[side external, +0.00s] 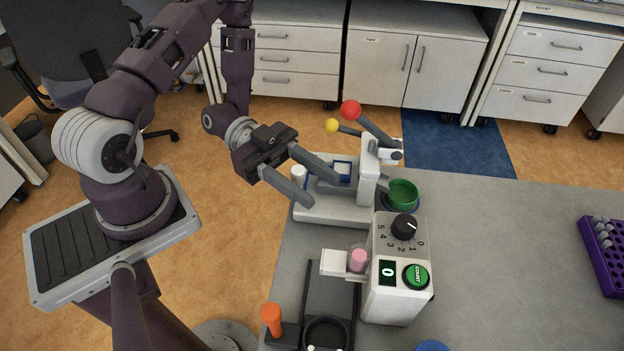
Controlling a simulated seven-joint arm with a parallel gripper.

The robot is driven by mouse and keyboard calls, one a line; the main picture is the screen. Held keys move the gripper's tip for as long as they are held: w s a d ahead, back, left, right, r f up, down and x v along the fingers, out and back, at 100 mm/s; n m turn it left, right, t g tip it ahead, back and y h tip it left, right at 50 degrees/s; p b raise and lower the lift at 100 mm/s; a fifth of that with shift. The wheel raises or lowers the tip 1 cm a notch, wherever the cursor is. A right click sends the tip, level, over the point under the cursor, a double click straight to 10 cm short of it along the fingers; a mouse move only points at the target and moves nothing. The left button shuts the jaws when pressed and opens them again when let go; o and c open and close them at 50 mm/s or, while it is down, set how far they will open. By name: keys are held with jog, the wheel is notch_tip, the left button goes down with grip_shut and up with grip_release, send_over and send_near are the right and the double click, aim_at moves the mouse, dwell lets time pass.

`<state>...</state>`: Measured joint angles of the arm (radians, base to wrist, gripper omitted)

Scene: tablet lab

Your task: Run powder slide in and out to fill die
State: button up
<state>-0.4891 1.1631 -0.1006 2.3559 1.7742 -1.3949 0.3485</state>
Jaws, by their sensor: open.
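A small white tablet press (340,212) stands on the grey table, with a red-knobbed lever (350,110) and a yellow-knobbed lever (332,126) raised at its back. A blue-edged square part (343,169) with a white inside sits on the press by its column; it may be the powder slide, but I cannot tell for sure. The die opening cannot be made out. My gripper (319,189) is open, its two grey fingers apart and pointing over the left part of the press. I see nothing between the fingers, and they partly hide the press. Contact with the press cannot be told.
A green bowl (403,194) stands right of the press. A white dial unit (395,300) with a green button and a pink piece (359,258) is in front. An orange-handled device (271,318) is at the front left. A purple rack (606,262) is far right; the table between is clear.

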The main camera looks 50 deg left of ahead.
jog(key=shift+d, duration=0.1)
jog(key=shift+c, duration=0.4)
grip_shut()
